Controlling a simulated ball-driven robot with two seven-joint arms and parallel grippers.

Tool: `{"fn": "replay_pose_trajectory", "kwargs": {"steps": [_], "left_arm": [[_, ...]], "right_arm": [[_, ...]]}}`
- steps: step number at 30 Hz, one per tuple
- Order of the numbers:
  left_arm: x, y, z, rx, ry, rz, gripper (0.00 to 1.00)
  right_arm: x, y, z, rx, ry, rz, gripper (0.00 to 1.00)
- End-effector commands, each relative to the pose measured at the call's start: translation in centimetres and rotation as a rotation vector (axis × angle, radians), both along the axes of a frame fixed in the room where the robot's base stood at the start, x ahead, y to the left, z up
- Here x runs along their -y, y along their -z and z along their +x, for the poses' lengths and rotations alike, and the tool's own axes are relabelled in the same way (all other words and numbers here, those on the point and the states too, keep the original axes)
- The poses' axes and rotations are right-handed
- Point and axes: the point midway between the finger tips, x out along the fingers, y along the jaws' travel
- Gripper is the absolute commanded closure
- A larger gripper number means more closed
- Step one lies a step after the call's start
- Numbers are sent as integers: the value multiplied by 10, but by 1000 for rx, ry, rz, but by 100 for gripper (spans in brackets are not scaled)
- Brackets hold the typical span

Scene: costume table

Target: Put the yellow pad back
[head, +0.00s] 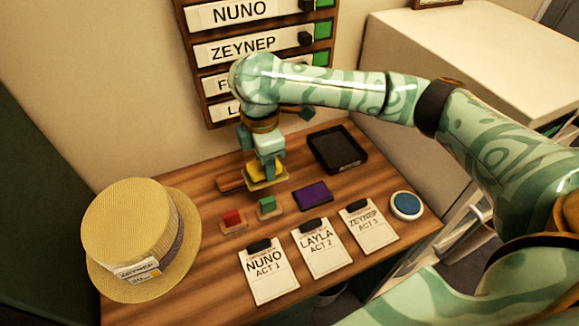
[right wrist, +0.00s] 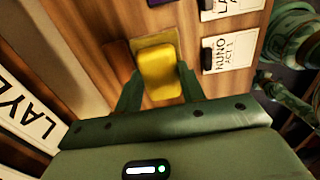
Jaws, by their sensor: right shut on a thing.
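The yellow pad (head: 266,178) is at the back left of the wooden table, below my right gripper (head: 266,166). In the right wrist view the yellow pad (right wrist: 157,72) lies between the two green fingers, with a paler yellow border around it. My right gripper (right wrist: 160,88) is shut on it. Whether the pad touches the table is hard to tell. A purple pad (head: 313,194) in a dark frame lies to its right. My left gripper is not in view.
A flat brown piece (head: 229,184) lies left of the yellow pad. A black tray (head: 338,149), straw hat (head: 130,235), blue disc (head: 405,205) and name cards (head: 270,276) are around. A name board (head: 262,46) hangs behind.

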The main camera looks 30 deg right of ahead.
Motion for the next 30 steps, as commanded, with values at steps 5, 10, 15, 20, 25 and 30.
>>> {"fn": "replay_pose_trajectory", "kwargs": {"steps": [5,10,15,20,25,30], "left_arm": [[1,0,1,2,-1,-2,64],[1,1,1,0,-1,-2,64],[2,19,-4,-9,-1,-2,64],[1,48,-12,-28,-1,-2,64],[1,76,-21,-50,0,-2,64],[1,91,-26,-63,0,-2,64]], "right_arm": [[2,-4,-1,-12,1,5,79],[2,-2,0,-11,1,5,79],[22,16,18,-14,6,4,79],[56,41,48,-18,7,5,79],[83,73,72,-20,3,5,79],[97,88,85,-14,1,5,79]]}}
